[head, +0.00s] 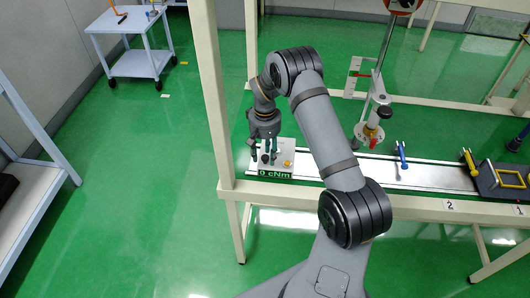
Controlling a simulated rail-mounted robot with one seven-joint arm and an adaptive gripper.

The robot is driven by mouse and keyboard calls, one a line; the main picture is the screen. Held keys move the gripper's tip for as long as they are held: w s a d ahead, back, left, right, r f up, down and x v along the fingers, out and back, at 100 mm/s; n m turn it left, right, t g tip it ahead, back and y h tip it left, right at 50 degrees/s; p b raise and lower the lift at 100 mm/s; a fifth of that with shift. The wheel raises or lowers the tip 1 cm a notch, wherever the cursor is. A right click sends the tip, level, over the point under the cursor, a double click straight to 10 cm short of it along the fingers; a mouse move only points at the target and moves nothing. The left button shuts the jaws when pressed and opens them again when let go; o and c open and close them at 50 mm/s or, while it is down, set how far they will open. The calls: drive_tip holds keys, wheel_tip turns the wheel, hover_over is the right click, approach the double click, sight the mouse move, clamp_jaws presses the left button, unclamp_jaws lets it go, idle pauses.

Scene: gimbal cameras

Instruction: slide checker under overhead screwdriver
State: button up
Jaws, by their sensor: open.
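The checker (286,148) is a small light box at the left end of a pale rail, with dark and yellow knobs on top and a green display reading "0 cNm" on its front. My gripper (264,154) points down at the checker's left part, its fingers open around or just above a dark knob; I cannot tell whether they touch it. The overhead screwdriver (371,125) hangs on a vertical stand to the right of the checker, with red and yellow parts near its lower end. The checker is apart from it, to its left.
The rail (340,168) runs right past a blue-handled clamp (401,154), a yellow-handled clamp (468,160) and a dark fixture with a yellow frame (508,179). A cream frame post (215,120) stands left of the checker. A trolley (133,62) stands far back left.

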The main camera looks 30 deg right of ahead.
drive_tip(key=shift+d+f, duration=0.1)
drive_tip(key=shift+c, duration=0.9)
clamp_jaws()
